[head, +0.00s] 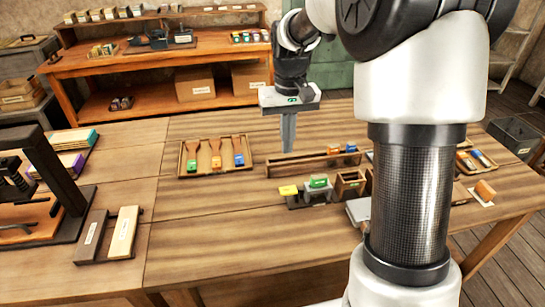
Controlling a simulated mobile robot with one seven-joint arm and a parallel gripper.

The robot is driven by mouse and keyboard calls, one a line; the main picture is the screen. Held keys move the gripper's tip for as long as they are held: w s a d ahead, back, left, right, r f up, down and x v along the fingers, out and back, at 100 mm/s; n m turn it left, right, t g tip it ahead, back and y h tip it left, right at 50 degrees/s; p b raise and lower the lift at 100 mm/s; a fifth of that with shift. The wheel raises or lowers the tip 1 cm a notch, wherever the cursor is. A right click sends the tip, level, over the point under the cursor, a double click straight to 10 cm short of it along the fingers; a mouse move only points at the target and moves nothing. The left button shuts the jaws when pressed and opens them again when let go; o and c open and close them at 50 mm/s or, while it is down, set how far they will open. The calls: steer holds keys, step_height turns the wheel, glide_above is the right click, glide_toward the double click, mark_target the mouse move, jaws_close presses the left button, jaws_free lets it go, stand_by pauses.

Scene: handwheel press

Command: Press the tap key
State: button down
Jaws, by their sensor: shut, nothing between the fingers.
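My gripper (288,148) points straight down over the middle of the table (215,240), with its fingers shut together and empty. It hangs just behind a long low wooden rack (300,165). I cannot tell for sure which thing is the tap key. A yellow block (288,190) and a green-topped grey piece (319,188) sit on a dark base in front of the rack. They are apart from my gripper, nearer the front. Part of this area is hidden behind my arm.
A wooden tray (186,172) with several coloured-ended brushes lies left of my gripper. A black press (45,170) stands at the far left, with two bars (123,232) beside it. An orange shelf bench (160,68) stands behind. The table's front middle is clear.

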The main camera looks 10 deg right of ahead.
mark_target(285, 191)
steer(key=shift+w+f, duration=0.3)
steer(key=shift+f, duration=0.15)
step_height(285, 191, down, 14)
steer(key=shift+f+b, duration=0.1)
steer(key=shift+b, duration=0.4)
